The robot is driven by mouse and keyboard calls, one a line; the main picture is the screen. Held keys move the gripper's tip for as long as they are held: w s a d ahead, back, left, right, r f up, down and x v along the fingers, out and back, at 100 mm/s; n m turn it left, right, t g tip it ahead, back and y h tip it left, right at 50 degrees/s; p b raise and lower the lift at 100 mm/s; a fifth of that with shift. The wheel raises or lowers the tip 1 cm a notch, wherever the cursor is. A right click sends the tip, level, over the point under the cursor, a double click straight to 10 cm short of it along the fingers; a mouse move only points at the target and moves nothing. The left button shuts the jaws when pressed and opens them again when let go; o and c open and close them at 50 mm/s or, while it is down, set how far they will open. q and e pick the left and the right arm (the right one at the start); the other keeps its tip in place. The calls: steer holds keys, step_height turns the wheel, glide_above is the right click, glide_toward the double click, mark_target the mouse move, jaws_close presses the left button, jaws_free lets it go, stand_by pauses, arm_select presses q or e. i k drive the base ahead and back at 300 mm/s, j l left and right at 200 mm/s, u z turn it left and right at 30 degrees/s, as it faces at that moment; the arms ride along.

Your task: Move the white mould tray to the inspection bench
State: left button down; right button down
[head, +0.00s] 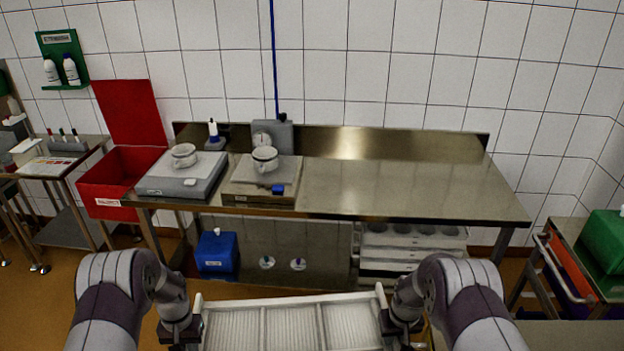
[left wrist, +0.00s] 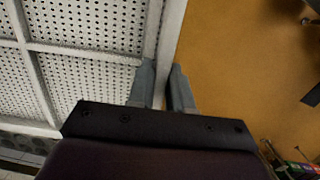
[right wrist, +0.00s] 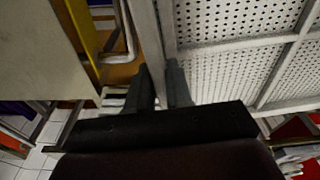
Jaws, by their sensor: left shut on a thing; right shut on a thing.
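The white mould tray (head: 292,325) is at the bottom middle of the head view, in front of my body, with perforated compartments side by side. My left gripper (head: 186,333) is shut on its left wall; in the left wrist view the fingers (left wrist: 163,85) pinch the tray's rim (left wrist: 165,35). My right gripper (head: 399,330) is shut on the opposite wall; in the right wrist view its fingers (right wrist: 161,85) straddle the rim (right wrist: 148,32). A steel bench (head: 420,185) stands ahead against the tiled wall; whether it is the inspection bench I cannot tell.
Two scales (head: 182,175) (head: 262,181) with white pots occupy the bench's left part; its right part is clear. A red bin (head: 112,185) stands left of it. Stacked white trays (head: 413,255) and a blue container (head: 216,253) sit beneath. A cart with a green box (head: 606,240) is at right.

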mark_target(363, 186)
steer(key=i+j, duration=0.15)
steer(key=i, duration=0.35)
steer(key=i+l+z, duration=0.25)
steer(key=i, duration=0.9)
steer(key=i+l+z, duration=0.25)
steer(key=i, duration=0.85)
steer(key=i+l+u, duration=0.15)
steer(key=l, duration=0.2)
